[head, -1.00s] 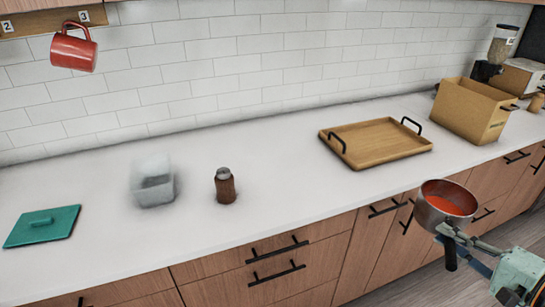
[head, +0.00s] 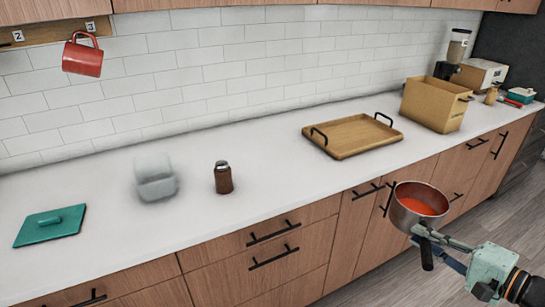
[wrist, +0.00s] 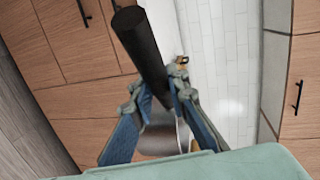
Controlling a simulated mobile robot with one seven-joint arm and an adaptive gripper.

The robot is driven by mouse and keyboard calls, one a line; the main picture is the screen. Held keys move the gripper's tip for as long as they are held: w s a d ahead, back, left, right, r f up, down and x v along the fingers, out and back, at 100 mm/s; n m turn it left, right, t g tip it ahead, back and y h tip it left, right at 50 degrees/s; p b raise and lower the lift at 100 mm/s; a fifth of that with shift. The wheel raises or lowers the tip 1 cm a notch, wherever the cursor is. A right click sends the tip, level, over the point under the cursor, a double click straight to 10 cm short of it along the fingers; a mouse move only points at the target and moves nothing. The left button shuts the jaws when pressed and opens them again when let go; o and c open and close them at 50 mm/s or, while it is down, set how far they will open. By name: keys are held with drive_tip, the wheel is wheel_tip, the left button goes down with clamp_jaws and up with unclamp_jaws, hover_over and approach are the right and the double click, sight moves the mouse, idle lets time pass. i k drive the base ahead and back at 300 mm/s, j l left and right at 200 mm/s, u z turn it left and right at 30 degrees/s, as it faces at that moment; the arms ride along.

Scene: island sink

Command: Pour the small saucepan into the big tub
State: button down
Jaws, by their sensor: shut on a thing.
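The small saucepan (head: 400,204) is metal with a dark handle and holds a red-orange liquid. It looks roughly level, in front of the cabinet fronts at the right of the head view. My gripper (head: 432,240) is shut on its handle; the black handle (wrist: 140,48) runs between the fingers (wrist: 160,102) in the wrist view. A clear, empty-looking tub (head: 156,178) stands on the white counter at left, a good way from the saucepan.
A brown bottle (head: 223,178) stands right of the tub. A wooden tray (head: 352,137) with black handles and a wooden box (head: 434,104) are farther right on the counter. A red mug (head: 83,56) hangs above. The counter front between bottle and tray is clear.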

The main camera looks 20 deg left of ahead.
sight(154, 175)
drive_tip(key=k, duration=0.4)
drive_tip(key=k+u, duration=0.35)
drive_tip(key=i+u, duration=0.1)
drive_tip(key=u, duration=1.95)
drive_tip(key=l+u, duration=0.2)
drive_tip(key=u, duration=0.2)
drive_tip(key=l, duration=0.4)
drive_tip(key=k+l, duration=0.15)
drive_tip(key=l, duration=0.3)
